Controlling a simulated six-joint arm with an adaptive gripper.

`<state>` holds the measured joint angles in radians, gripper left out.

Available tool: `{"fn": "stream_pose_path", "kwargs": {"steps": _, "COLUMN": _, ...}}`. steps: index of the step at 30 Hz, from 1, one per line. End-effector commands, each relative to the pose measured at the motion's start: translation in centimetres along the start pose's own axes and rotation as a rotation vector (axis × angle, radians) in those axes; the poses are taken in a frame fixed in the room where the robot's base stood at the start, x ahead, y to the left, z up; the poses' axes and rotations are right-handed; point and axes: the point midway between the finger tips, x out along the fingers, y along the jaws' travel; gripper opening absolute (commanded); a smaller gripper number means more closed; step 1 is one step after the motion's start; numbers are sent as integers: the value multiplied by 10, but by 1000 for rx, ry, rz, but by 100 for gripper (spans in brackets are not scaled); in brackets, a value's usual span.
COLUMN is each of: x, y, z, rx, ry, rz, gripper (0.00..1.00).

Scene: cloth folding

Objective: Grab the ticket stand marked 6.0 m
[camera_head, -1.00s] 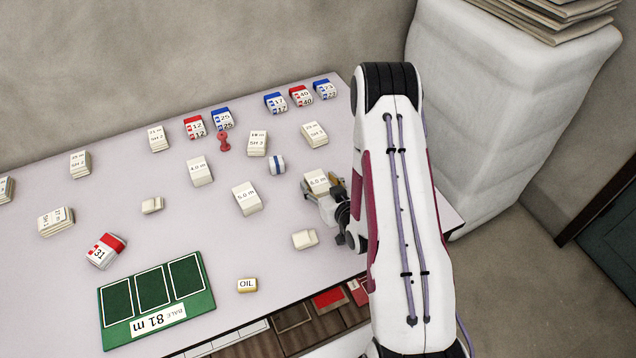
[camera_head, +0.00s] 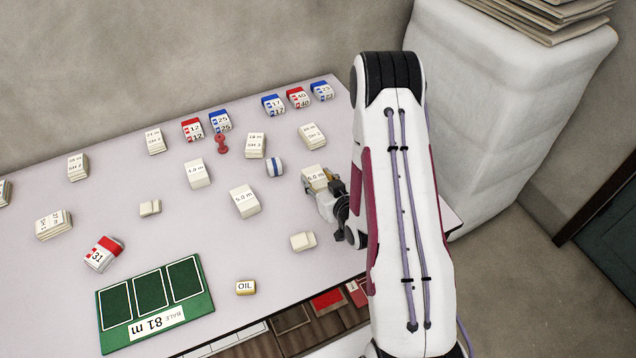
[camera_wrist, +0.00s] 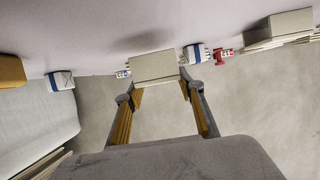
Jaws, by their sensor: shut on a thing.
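The ticket stand marked 6.0 m (camera_head: 314,174) is a small cream block with a label on its face, right of the middle of the table. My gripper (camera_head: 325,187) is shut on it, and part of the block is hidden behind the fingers. In the wrist view the stand (camera_wrist: 154,66) sits between the two fingertips of my gripper (camera_wrist: 157,85). There a dark shadow shows on the table, apart from the block, so the stand seems to be off the surface.
Near it stand the cream 5.0 m stand (camera_head: 245,201), the 4.0 m stand (camera_head: 197,173), a blue-striped white roll (camera_head: 275,167) and a plain cream block (camera_head: 303,241). A green board (camera_head: 154,300) lies front left. Red and blue numbered blocks line the back edge.

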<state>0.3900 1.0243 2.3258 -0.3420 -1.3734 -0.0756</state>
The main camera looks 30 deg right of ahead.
Motion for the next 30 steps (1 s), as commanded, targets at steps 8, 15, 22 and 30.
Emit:
{"fn": "stream_pose_path", "kwargs": {"steps": 8, "x": -12, "y": 0, "z": -30, "rx": 0, "ry": 4, "rz": 0, "gripper": 22}}
{"fn": "stream_pose_path", "kwargs": {"steps": 15, "x": -21, "y": 0, "z": -52, "rx": -1, "ry": 3, "rz": 0, "gripper": 22}}
{"fn": "stream_pose_path", "kwargs": {"steps": 22, "x": -26, "y": 0, "z": -64, "rx": 1, "ry": 1, "rz": 0, "gripper": 22}}
{"fn": "stream_pose_path", "kwargs": {"steps": 30, "x": -28, "y": 0, "z": -68, "rx": 1, "ry": 0, "rz": 0, "gripper": 22}}
